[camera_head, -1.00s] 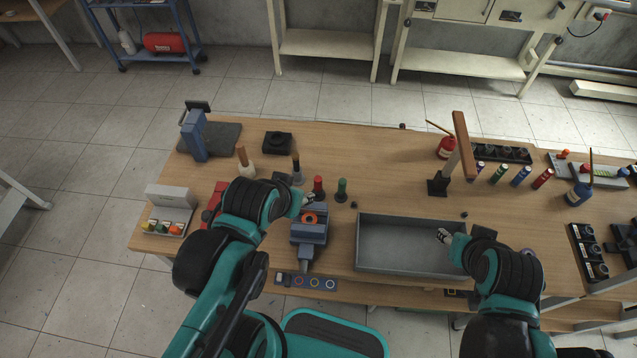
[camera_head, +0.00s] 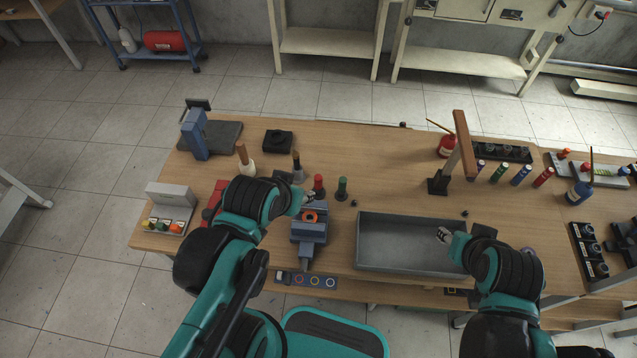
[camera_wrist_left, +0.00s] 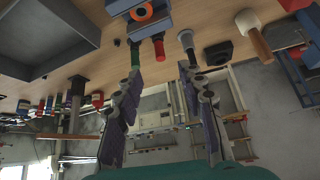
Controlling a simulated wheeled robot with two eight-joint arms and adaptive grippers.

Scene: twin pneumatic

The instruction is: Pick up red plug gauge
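The red plug gauge (camera_head: 318,183) stands upright on the table, just left of the green plug gauge (camera_head: 342,187) and behind the grey-blue vise (camera_head: 309,233). My left gripper (camera_head: 308,201) is in front of the red gauge, close to it, and partly hidden by its wrist. In the left wrist view, its two fingers (camera_wrist_left: 160,72) are spread and empty. The red gauge (camera_wrist_left: 159,48) shows in the gap between them, and the green gauge (camera_wrist_left: 135,54) lines up with one finger. I cannot tell whether they touch. My right gripper (camera_head: 443,235) is over the grey tray (camera_head: 362,245); its opening is too small to judge.
An orange ring (camera_head: 310,217) is on the vise. A small dark part (camera_head: 354,203) lies to the right. The tabletop behind the tray is mostly clear.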

